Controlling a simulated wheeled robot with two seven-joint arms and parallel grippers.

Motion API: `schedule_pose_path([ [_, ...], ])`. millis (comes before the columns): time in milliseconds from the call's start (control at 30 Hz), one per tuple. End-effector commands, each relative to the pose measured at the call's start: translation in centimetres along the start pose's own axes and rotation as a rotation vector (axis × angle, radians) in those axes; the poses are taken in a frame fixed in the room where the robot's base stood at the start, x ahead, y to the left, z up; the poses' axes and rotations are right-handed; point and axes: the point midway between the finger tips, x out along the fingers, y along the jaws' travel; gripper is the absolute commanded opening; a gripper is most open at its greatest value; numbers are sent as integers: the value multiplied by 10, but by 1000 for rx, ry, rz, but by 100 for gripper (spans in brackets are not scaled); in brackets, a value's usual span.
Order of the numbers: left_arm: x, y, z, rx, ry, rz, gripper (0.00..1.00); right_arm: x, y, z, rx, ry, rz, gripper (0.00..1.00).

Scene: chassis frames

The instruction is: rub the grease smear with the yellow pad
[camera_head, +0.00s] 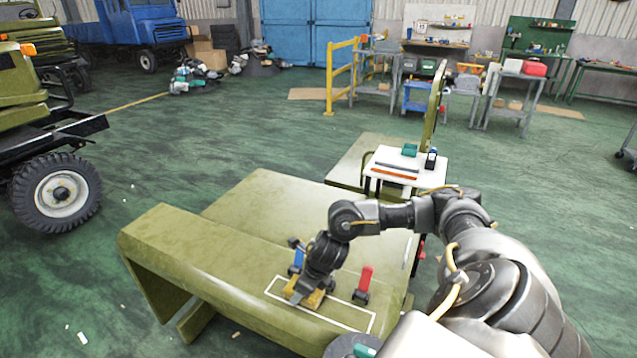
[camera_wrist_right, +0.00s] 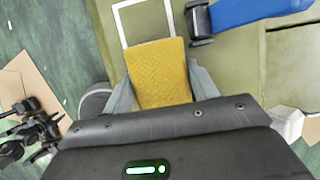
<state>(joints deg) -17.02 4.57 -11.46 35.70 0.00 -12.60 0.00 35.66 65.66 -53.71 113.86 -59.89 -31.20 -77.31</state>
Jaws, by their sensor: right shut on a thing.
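The yellow pad (camera_head: 313,299) is at the green chassis panel (camera_head: 205,245), inside or at a white rectangular outline (camera_head: 345,324). My right gripper (camera_head: 304,293) is shut on the pad. In the right wrist view the pad (camera_wrist_right: 160,72) sits between the two grey fingers, with its far edge over the white outline (camera_wrist_right: 145,5). I cannot tell whether the pad touches the panel. I cannot make out the grease smear; the pad and gripper hide part of the outlined area. My left gripper is not in view.
A red-handled clamp (camera_head: 364,281) stands right of the pad, and a blue-handled clamp (camera_head: 298,260) stands close behind it. A small white table (camera_head: 390,160) with tools is farther back. Open green floor (camera_head: 150,160) lies to the left.

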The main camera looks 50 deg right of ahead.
Motion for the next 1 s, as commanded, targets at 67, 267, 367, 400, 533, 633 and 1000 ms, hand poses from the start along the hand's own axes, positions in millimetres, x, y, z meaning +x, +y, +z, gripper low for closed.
schedule_pose_path([
  [67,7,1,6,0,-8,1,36,2,-8,-1,-1,0,-2,37],
  [267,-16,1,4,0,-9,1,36,-29,-7,10,-2,-1,-1,37],
  [367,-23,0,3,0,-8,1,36,-37,-7,13,-1,-1,-2,37],
  [400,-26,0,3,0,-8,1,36,-40,-7,14,0,0,-2,37],
  [533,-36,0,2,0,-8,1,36,-51,-7,18,1,0,-3,37],
  [633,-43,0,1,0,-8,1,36,-60,-8,22,1,0,-3,37],
  [1000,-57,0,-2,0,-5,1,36,-77,-8,28,3,-1,-3,37],
])
